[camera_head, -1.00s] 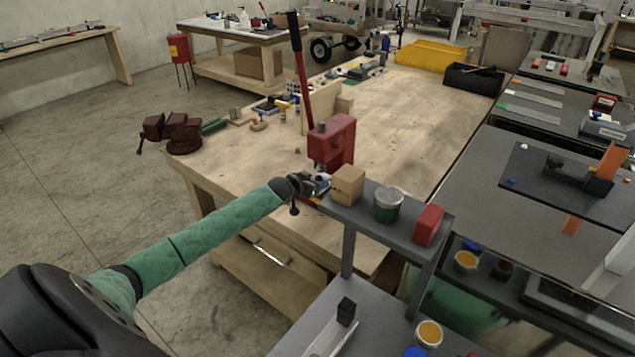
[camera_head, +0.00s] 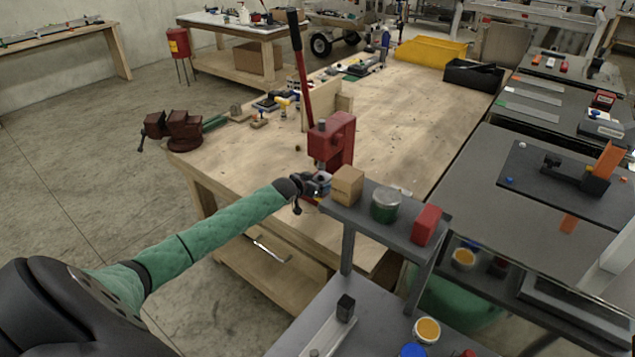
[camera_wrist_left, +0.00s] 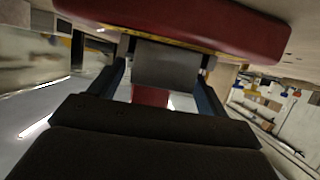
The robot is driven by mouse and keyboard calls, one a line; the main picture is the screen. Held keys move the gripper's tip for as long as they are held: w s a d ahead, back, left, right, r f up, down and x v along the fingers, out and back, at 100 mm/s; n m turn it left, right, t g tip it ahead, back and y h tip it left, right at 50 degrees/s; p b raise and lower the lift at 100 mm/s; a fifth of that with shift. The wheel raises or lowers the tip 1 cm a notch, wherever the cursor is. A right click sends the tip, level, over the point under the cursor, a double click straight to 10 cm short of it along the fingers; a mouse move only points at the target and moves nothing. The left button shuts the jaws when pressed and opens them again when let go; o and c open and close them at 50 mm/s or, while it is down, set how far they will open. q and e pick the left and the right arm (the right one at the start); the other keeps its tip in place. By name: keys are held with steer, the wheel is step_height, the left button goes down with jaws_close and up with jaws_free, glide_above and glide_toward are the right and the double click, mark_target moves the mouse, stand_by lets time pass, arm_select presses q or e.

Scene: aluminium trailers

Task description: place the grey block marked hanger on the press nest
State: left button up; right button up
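The red press (camera_head: 333,139) with its long lever stands at the near edge of the wooden bench. My left gripper (camera_head: 320,184) is low in front of the press, beside its lower opening. In the left wrist view the grey block (camera_wrist_left: 168,66) fills the gap between the two dark fingers of the gripper (camera_wrist_left: 165,80), which look shut on it. The red press body (camera_wrist_left: 190,22) crosses the top of that view. The block's marking cannot be read. The press nest is hidden behind the gripper and block, so contact between them cannot be told. My right gripper is out of view.
A grey raised shelf (camera_head: 392,228) close right of the gripper holds a cardboard box (camera_head: 347,185), a green can (camera_head: 385,205) and a red block (camera_head: 426,225). A red-brown vise (camera_head: 178,130) sits at the bench's left corner. The bench's middle is clear.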

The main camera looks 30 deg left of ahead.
arm_select(q)
steer(key=shift+r, duration=0.1)
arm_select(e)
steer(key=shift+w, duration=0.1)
arm_select(q)
steer(key=shift+s, duration=0.35)
steer(key=d+b+v, duration=0.1)
steer(key=b+v, duration=0.3)
steer(key=v, duration=0.7)
steer(key=shift+a+r, duration=0.2)
steer(key=shift+a, duration=0.25)
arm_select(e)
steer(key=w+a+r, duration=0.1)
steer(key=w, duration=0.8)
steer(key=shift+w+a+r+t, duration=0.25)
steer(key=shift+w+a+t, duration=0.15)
arm_select(q)
steer(key=shift+s, duration=0.15)
